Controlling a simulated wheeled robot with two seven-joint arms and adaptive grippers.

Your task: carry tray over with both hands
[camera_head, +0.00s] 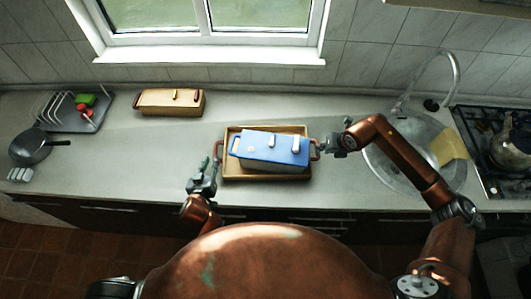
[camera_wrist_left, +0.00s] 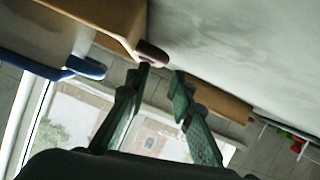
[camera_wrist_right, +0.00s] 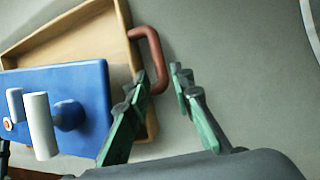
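A wooden tray (camera_head: 265,127) with a reddish-brown handle at each end lies on the counter. A blue-lidded pot (camera_head: 272,146) with pale handles on its lid stands in it. My left gripper (camera_head: 211,168) is open by the tray's left end. In the left wrist view the left handle (camera_wrist_left: 153,53) is at its fingertips (camera_wrist_left: 163,70), not clearly between them. My right gripper (camera_head: 324,146) is open at the right end. In the right wrist view the right handle (camera_wrist_right: 151,50) reaches between its fingertips (camera_wrist_right: 158,76), which are apart.
A long wooden box (camera_head: 170,103) stands at the back by the window. A dish rack (camera_head: 75,115) and a dark pan (camera_head: 31,148) are at the far left. The sink (camera_head: 410,170) and stove (camera_head: 490,150) are to the right. The counter left of the tray is clear.

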